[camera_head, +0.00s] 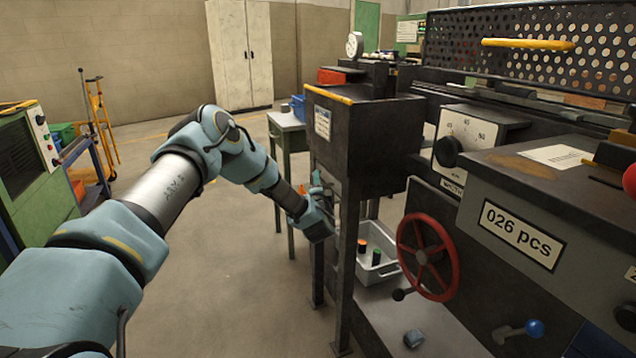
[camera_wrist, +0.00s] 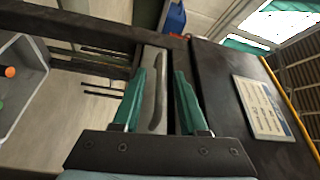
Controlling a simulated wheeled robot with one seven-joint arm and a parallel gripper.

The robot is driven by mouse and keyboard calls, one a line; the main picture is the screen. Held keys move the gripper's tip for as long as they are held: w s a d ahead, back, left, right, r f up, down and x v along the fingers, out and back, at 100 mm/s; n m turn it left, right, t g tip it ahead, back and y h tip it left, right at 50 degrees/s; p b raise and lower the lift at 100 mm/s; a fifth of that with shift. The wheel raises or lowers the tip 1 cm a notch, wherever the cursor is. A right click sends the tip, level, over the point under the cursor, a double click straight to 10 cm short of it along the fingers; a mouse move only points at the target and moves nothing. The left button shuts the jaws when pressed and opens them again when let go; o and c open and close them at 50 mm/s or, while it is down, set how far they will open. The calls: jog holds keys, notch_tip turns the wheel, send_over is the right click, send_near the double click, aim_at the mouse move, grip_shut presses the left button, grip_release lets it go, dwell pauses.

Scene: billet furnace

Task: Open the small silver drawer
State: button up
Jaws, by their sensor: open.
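The small silver drawer (camera_wrist: 153,62) shows in the wrist view as a narrow silver front with a curved handle (camera_wrist: 159,106), set beside a dark metal box. My gripper (camera_wrist: 167,72) is open, with one teal finger on each side of the handle. I cannot tell whether the fingers touch it. In the head view my gripper (camera_head: 320,190) is at the side of the dark cabinet on legs, below its upper box. The drawer is hidden or too small to make out there.
The dark cabinet (camera_head: 362,140) carries a white label and a yellow edge. A grey bin (camera_head: 378,268) with small coloured pieces stands beyond its leg. A red handwheel (camera_head: 424,257) is to the right. A small table (camera_head: 285,124) stands behind. Open floor lies below my arm.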

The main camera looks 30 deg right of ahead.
grip_shut()
dwell(0.3)
dwell(1.2)
